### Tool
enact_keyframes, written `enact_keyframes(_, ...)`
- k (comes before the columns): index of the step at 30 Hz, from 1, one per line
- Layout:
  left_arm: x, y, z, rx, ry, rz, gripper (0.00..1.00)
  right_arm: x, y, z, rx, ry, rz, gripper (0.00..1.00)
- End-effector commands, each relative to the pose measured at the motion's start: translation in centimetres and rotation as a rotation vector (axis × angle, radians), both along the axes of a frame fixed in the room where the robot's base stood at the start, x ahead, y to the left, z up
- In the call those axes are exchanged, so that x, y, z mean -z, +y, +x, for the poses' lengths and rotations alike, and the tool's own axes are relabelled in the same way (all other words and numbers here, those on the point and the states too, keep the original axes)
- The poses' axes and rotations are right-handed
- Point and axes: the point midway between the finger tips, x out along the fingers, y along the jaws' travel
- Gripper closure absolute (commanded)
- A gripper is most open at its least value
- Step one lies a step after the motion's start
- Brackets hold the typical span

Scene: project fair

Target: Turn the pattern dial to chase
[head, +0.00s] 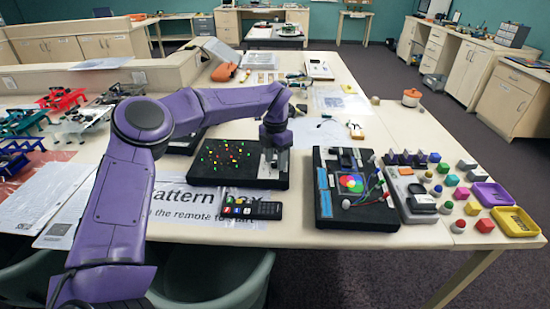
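The pattern box (243,181) is a flat black board with many small lit dots in red, green, yellow and orange. It lies near the front of the table, behind a white sheet (200,204) whose partly covered print includes "attern". My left gripper (272,166) points down over the right end of the board. Its purple arm comes in from the left and arches over the table. The dial cannot be made out; the gripper covers that end of the board. Whether the fingers are apart or closed on something is too small to tell. My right gripper is out of view.
A black remote (252,208) lies on the sheet in front of the board. To the right are a second black board (356,212) with a coloured disc and wires, a grey block panel (415,205), loose coloured pieces, and purple and yellow trays (515,222). Small drone-like models (80,120) stand left.

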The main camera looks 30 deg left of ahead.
Motion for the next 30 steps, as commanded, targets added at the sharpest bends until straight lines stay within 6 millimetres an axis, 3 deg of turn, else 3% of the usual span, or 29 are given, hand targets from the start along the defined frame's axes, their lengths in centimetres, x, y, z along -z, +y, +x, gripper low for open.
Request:
enact_keyframes(11, -0.6, 0.1, 0.0, -0.001, -0.003, 0.0, 0.43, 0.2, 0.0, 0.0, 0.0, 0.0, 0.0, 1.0)
enact_keyframes(22, -8.5, 0.0, 0.2, -0.001, -0.002, 0.001, 0.43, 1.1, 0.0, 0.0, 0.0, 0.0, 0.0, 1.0)
enact_keyframes(30, -10.5, 0.0, 0.2, 0.0, 0.003, 0.0, 0.43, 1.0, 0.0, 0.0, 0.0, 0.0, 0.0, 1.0)
